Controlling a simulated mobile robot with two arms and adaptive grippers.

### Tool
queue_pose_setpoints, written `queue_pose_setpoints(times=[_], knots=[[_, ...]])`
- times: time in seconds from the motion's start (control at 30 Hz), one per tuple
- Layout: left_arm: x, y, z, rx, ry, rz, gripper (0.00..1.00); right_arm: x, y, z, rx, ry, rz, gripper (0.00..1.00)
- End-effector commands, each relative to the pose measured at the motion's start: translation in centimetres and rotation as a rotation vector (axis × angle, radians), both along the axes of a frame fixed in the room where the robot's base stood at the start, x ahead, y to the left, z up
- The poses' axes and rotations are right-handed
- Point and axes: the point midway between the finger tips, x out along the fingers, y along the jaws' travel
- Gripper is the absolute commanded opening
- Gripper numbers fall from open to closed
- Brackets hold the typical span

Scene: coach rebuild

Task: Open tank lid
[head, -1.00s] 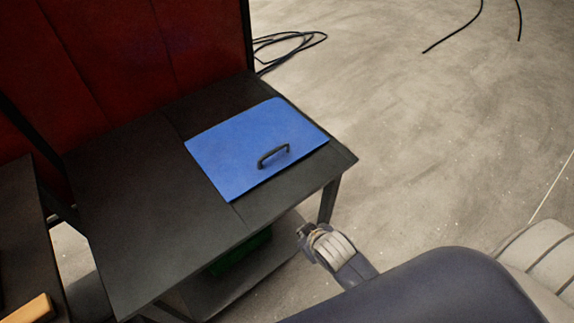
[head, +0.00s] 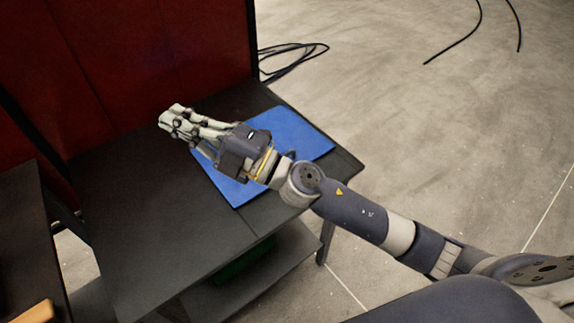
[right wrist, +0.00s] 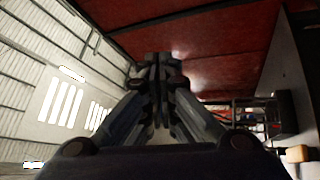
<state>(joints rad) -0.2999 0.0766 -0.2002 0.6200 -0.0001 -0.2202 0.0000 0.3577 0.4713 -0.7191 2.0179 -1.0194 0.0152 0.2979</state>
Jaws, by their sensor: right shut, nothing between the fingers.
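The blue tank lid (head: 296,139) lies on the dark table top (head: 120,215), looking flat and closed. Its black handle is mostly hidden behind my right arm; a small dark part shows beside the wrist. My right gripper (head: 172,122) reaches over the lid, with its fingertips past the lid's left edge, pointing toward the red panel. It is shut and empty. In the right wrist view its fingers (right wrist: 157,75) meet at the tips with nothing between them. I cannot tell its exact height above the table. My left gripper is not in view.
A dark red panel (head: 130,60) stands behind the table. A lower shelf (head: 270,265) is under the table top. Another dark surface with an orange-yellow block (head: 32,312) is at lower left. Black cables (head: 290,58) lie on the open concrete floor.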

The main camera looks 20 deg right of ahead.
Motion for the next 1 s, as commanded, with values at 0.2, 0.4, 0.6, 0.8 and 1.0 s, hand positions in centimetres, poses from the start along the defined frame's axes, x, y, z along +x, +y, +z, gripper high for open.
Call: queue_pose_setpoints(times=[0.2,0.4,0.6,0.8,1.0], knots=[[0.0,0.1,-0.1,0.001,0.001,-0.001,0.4,-4.0,4.7,-4.8,-0.509,-0.288,0.331,0.0],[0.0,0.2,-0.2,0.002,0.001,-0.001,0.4,-2.9,0.2,-13.6,-1.076,-0.371,0.522,0.0],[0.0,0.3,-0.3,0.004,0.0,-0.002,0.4,1.8,-11.5,-18.6,-1.632,-0.271,0.561,0.0],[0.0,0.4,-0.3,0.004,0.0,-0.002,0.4,4.5,-20.5,-18.6,-1.939,-0.127,0.52,0.0],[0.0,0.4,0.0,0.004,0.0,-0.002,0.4,5.2,-22.3,-19.2,-2.0,-0.087,0.509,0.0]])
